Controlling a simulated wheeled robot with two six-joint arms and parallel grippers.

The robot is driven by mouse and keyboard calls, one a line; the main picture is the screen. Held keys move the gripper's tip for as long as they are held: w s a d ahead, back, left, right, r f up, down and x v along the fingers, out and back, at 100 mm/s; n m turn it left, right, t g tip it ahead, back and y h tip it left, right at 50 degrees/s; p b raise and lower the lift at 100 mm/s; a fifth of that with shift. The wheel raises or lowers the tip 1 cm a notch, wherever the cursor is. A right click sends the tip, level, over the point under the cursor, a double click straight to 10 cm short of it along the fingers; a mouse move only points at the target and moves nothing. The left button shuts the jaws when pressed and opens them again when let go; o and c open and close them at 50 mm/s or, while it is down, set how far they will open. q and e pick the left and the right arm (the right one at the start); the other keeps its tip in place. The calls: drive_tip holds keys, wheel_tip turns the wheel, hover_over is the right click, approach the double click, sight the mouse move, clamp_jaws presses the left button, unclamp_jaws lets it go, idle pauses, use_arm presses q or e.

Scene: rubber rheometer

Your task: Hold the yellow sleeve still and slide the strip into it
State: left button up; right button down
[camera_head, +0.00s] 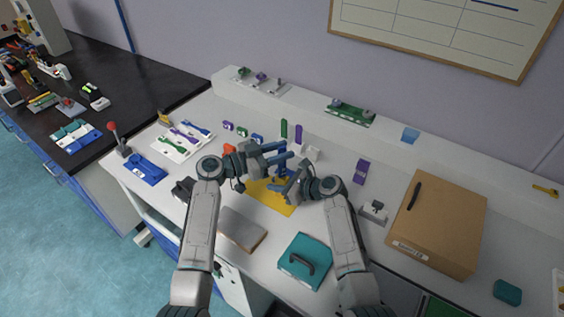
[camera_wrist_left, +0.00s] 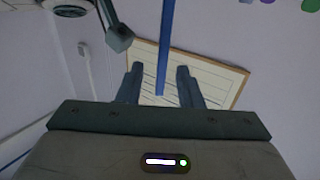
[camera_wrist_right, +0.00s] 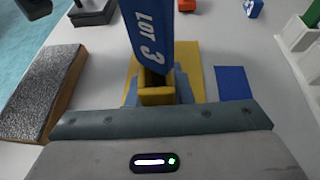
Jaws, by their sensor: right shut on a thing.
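My right gripper (camera_head: 284,179) is shut on the yellow sleeve (camera_wrist_right: 158,96), which shows between its fingers in the right wrist view. A blue strip (camera_wrist_right: 152,35) marked "LOT 3" rises from the sleeve's mouth. Its lower end is at or in the dark opening; I cannot tell how deep. My left gripper (camera_head: 282,152) is just above the right one. In the left wrist view the strip (camera_wrist_left: 164,45) runs edge-on between its two spread fingers (camera_wrist_left: 158,85), with a gap on each side. In the head view the grippers mostly hide the sleeve.
A yellow mat (camera_head: 268,196) lies under the grippers. A flat grey-brown block (camera_head: 242,229) and a teal case (camera_head: 305,260) lie in front. A cardboard box (camera_head: 440,222) stands at right. A white tray (camera_head: 180,140) with coloured strips is at left.

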use_arm(q)
drive_tip(key=shift+w+d, duration=0.1)
drive_tip(key=shift+d, duration=0.25)
drive_tip(key=shift+a, duration=0.1)
clamp_jaws()
drive_tip(key=s+r, duration=0.4)
drive_tip(key=s, duration=0.3)
drive_tip(key=s+r, duration=0.4)
drive_tip(key=s, duration=0.3)
